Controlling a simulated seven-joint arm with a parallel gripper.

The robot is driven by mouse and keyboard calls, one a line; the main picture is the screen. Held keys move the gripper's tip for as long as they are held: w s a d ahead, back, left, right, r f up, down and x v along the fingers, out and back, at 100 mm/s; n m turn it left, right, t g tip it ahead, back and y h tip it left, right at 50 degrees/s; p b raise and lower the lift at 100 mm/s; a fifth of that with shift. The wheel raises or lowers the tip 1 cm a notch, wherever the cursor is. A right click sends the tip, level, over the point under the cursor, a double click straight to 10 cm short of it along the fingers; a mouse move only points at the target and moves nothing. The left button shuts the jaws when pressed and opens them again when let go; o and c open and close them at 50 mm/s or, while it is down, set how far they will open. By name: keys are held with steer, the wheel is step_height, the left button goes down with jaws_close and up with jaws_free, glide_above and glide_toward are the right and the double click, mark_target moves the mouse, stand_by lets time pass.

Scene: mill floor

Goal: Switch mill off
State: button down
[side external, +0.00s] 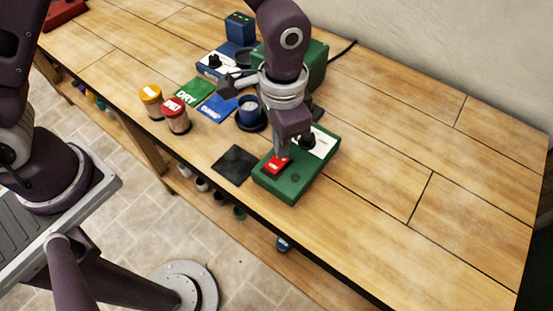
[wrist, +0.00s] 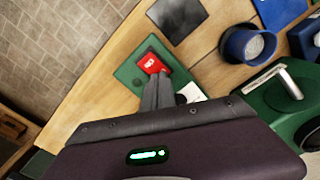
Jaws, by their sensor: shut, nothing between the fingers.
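A green control box (side external: 291,190) sits near the front edge of the wooden bench, with a red switch (side external: 276,165) on its top and a pale label behind it. In the wrist view the same box (wrist: 127,74) and red switch (wrist: 150,63) show just beyond my fingers. My gripper (side external: 282,152) is shut and empty, pointing down with its tips at the red switch; I cannot tell whether they touch it. The green mill body (side external: 314,66) stands behind my arm, partly hidden by it. A blue cup of pale contents (side external: 250,112) stands left of my gripper.
A black square mat (side external: 235,165) lies left of the box. Two jars, yellow-lidded (side external: 151,100) and red-lidded (side external: 176,115), stand near green (side external: 192,94) and blue (side external: 218,106) cards. A blue device (side external: 217,64) is farther back. The bench's right side is clear.

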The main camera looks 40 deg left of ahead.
steer(key=shift+r, duration=2.7)
steer(key=shift+r, duration=0.1)
steer(key=s+a+r+n+t, duration=0.1)
steer(key=s+a+r+n, duration=0.1)
steer(key=a+r, duration=0.45)
steer(key=s+a+r+n+t, duration=0.1)
steer(key=s+a+r+t, duration=0.15)
steer(key=a+r, duration=0.4)
steer(key=s+a+r+n+t, duration=0.2)
steer(key=s+a, duration=0.4)
steer(key=s, duration=0.5)
steer(key=shift+s+a+r+n, duration=0.2)
steer(key=shift+s+n, duration=0.05)
steer(key=shift+n, duration=0.25)
